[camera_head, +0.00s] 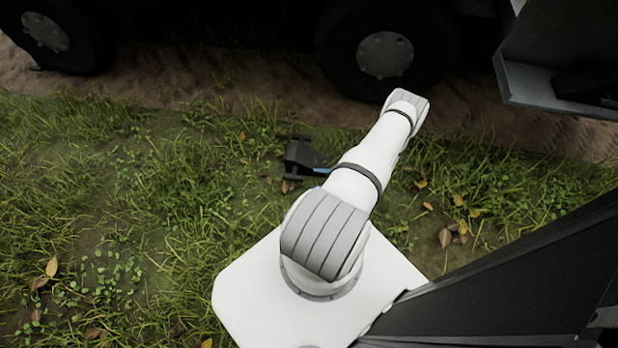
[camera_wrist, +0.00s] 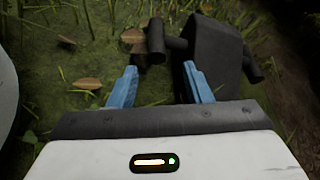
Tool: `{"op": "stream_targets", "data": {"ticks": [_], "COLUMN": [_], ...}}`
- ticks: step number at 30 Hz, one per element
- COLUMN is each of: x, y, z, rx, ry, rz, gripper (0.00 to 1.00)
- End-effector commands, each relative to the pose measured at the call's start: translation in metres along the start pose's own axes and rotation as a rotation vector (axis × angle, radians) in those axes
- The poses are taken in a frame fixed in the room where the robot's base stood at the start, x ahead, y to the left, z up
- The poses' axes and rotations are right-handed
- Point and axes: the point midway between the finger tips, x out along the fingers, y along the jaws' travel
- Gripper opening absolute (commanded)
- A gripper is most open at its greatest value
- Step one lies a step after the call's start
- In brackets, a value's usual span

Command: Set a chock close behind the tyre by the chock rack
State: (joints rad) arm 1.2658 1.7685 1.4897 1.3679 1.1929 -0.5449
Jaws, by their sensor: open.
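A black chock (camera_head: 303,155) with a crossbar sticking out lies on the grassy ground, left of my arm in the head view. In the wrist view the chock (camera_wrist: 216,60) is at the upper right, just beyond the fingertips. My gripper (camera_wrist: 160,84) is open with two blue fingers. One bar end shows ahead of the gap, and the right finger overlaps the chock's body in the picture. Whether it touches is unclear. In the head view only a bit of blue finger shows beside the chock. A dark tyre (camera_head: 385,53) with a grey hub stands beyond, on the dirt track.
Another tyre (camera_head: 46,33) is at the far left under the same dark vehicle. A grey metal ledge (camera_head: 535,85) with a dark object on it juts in at the upper right; I cannot tell if it is the rack. Grass (camera_head: 150,200) left of the chock is open.

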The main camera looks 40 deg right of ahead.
Motion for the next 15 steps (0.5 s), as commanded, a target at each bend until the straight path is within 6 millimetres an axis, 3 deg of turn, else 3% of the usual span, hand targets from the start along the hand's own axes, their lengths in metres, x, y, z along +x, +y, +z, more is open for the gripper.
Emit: {"op": "stream_targets", "data": {"ticks": [1,6,15], "x": [-0.014,-0.047,-0.071], "y": [-0.002,-0.001,0.000], "z": [0.002,0.001,0.000], "rx": [0.001,0.001,0.000], "ry": [0.003,0.002,0.000], "rz": [-0.005,-0.004,-0.001], "gripper": [0.45,0.45,0.45]}}
